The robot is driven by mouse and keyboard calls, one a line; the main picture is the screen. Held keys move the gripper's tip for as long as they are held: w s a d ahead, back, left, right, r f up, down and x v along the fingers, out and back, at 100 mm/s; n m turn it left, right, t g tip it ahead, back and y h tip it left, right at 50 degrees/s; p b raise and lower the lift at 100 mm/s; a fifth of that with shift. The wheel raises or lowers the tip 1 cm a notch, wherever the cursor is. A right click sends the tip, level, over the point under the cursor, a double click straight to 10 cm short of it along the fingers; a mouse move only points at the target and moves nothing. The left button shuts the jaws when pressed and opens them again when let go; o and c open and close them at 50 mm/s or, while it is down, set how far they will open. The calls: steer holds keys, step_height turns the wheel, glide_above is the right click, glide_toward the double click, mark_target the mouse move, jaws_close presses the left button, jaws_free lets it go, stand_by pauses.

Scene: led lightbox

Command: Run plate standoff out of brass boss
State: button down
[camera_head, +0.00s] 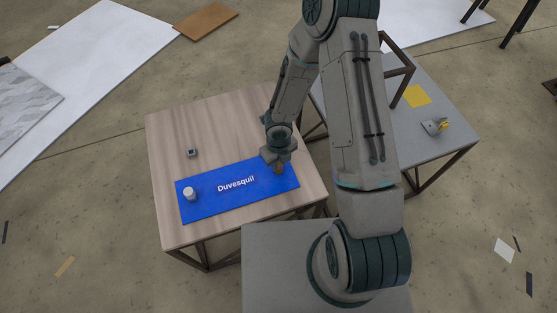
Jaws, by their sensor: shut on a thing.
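A blue plate (237,202) lettered "Duvesquil" lies on the wooden table. A small white round standoff (190,193) stands at its left end. My gripper (280,163) points down at the plate's right end, shut on what appears to be the other plate standoff. A small brass-coloured piece (280,169) shows just below the jaws; it may be the brass boss. The jaws cover most of this spot. I cannot tell how far the standoff sits in the boss.
A small dark-and-light block (192,152) sits on the wooden table (195,125) behind the plate. The grey table (440,95) at right holds a yellow sheet (417,96) and a small grey-and-yellow object (435,126). The wooden table's back area is mostly free.

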steer(key=shift+r+p, duration=1.9)
steer(key=shift+r, duration=0.1)
